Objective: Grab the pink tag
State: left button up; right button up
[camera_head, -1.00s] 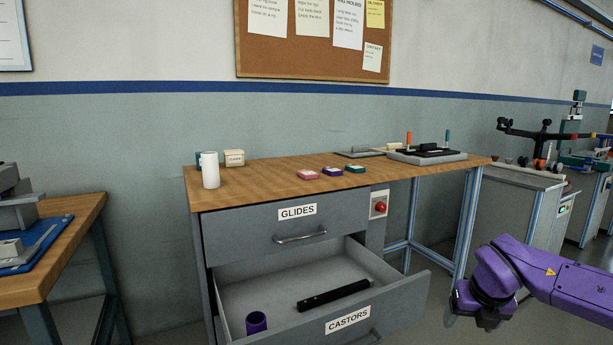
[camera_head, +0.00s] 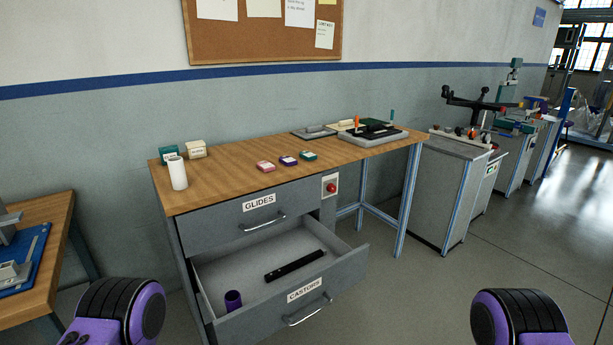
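The pink tag (camera_head: 265,166) lies flat on the wooden bench top (camera_head: 225,178), near its front edge and above the GLIDES drawer. A purple tag (camera_head: 288,160) and a green tag (camera_head: 308,155) lie in a row to its right. Parts of my two purple and black arms show at the bottom left and bottom right of the picture. Neither gripper's fingers are in view. Nothing of mine is near the pink tag.
The CASTORS drawer (camera_head: 337,274) stands open toward me, with a black bar (camera_head: 295,266) and a purple cylinder (camera_head: 233,300) in it. A white cylinder (camera_head: 177,173) stands at the bench's left end. Open floor (camera_head: 430,290) lies to the right.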

aim_at(266, 166)
jog(key=u, duration=1.35)
jog(key=k, duration=0.15)
jog(key=z, duration=2.45)
jog(key=i, duration=0.9)
jog(key=u, duration=0.9)
jog(key=i, duration=0.6)
jog(key=u, duration=0.6)
